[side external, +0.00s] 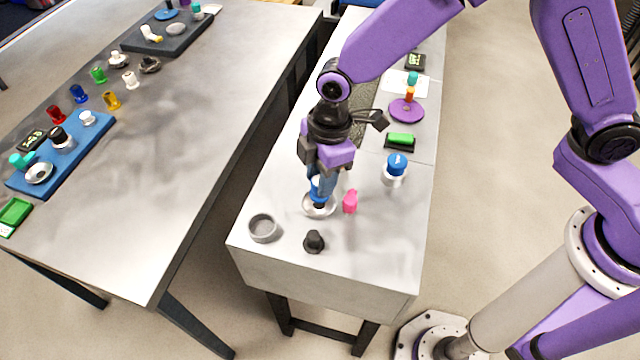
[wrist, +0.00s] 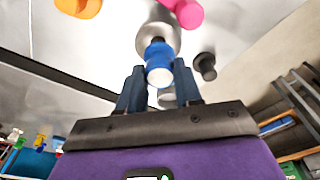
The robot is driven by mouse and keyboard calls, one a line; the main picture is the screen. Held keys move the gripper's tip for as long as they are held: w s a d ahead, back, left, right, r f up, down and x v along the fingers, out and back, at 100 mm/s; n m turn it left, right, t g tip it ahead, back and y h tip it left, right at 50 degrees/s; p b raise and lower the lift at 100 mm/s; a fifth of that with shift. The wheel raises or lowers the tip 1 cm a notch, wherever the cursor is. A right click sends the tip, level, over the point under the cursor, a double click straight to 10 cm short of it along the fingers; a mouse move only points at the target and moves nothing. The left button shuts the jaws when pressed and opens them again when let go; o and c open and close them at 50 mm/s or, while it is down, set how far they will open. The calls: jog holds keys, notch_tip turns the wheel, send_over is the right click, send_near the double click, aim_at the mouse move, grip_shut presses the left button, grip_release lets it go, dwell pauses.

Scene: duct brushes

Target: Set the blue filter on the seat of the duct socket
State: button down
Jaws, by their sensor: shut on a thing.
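My gripper (side external: 321,196) points down at the near part of the grey bench, shut on the blue filter (side external: 316,186). In the wrist view the blue filter (wrist: 158,62) shows between the two fingertips (wrist: 159,80). Right below it is a silvery round piece with a wide rim (side external: 319,210), which looks like the duct socket. It also shows behind the filter in the wrist view (wrist: 155,35). The fingers hide part of the filter, and I cannot tell whether its lower end touches the socket.
A pink piece (side external: 350,201) stands close to the right of the socket. A black knob (side external: 314,242) and a grey ring (side external: 263,229) are nearer the front edge. A white piece with a blue top (side external: 396,168) stands to the right. Another table (side external: 150,200) stands left across a gap.

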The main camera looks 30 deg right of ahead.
jog(key=shift+f, duration=1.6)
jog(key=shift+f, duration=0.15)
jog(key=c, duration=0.8)
grip_release()
jog(key=shift+o, duration=0.2)
jog(key=r, duration=0.4)
jog(key=d+r, duration=0.1)
jog(key=r, duration=0.7)
jog(key=shift+d+r, duration=0.15)
jog(key=s+d+r+m, duration=0.2)
jog(key=s+d, duration=0.8)
jog(key=d, duration=0.3)
jog(key=s+d+r+m+h, duration=0.1)
jog(key=s+d+r+m, duration=0.1)
jog(key=s+d, duration=0.8)
jog(key=d+m, duration=0.1)
jog(key=d, duration=0.2)
jog(key=shift+s, duration=0.35)
